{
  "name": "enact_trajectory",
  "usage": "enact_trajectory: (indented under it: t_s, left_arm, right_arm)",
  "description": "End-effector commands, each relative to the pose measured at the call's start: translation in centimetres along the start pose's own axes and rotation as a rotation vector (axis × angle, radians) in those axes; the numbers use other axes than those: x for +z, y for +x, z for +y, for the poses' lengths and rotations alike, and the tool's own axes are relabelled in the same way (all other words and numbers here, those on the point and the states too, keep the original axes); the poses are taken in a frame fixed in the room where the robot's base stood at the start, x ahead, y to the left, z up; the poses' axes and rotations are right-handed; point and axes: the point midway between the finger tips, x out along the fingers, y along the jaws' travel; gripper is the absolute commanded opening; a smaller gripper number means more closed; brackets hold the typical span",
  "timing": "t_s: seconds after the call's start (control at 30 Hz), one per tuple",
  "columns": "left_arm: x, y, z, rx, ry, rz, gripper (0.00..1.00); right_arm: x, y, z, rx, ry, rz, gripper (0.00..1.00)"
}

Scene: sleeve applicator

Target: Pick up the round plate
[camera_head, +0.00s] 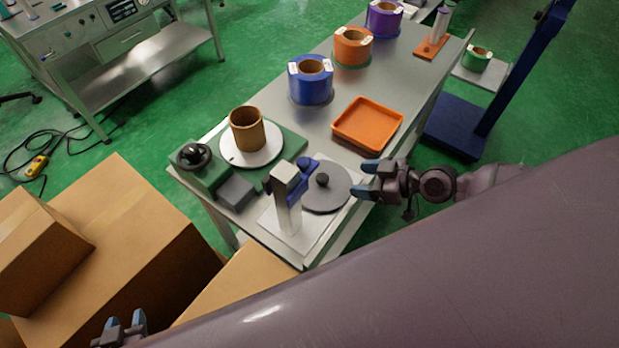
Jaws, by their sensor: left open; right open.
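A flat grey round plate (333,196) with a dark knob on top lies at the near right edge of the steel table, beside a white post with a blue clamp (292,190). My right gripper (364,180) is open and empty just to the right of this plate, its fingertips pointing left; whether it touches the rim I cannot tell. A white disc (234,155) on a green base carries a brown cardboard tube (247,130) at the left. My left gripper (124,323) is open and empty at the bottom left, far from the plate, over the boxes and partly cut off by my body.
An orange tray (366,124) lies behind the plate. Blue (311,82), orange (352,48) and purple (383,20) rolls stand farther back on the table. Cardboard boxes (110,240) fill the lower left. A blue post stand (455,125) is right of the table.

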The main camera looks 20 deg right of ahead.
Motion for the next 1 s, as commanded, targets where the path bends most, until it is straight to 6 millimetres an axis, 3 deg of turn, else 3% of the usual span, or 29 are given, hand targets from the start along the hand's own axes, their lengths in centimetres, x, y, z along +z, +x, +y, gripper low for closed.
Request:
enact_trajectory:
  t_s: [0.17, 0.5, 0.77, 1.0]
  left_arm:
    - [0.1, -0.3, 0.2, 0.0, -0.008, -0.006, 0.43]
    - [-0.8, -1.0, 0.1, 0.0, -0.01, -0.007, 0.43]
    - [-1.4, -1.0, 0.1, 0.001, -0.006, 0.001, 0.43]
    - [-2.5, -1.5, -0.1, 0.0, -0.005, 0.005, 0.43]
  right_arm:
    - [-0.1, 0.2, 0.5, -0.005, 0.001, -0.008, 0.65]
    - [-0.2, 4.3, 0.4, -0.005, 0.003, -0.006, 0.65]
    - [-0.1, 5.7, 0.4, -0.005, 0.002, -0.007, 0.65]
    - [-0.2, 8.4, -0.1, -0.006, 0.003, -0.008, 0.65]
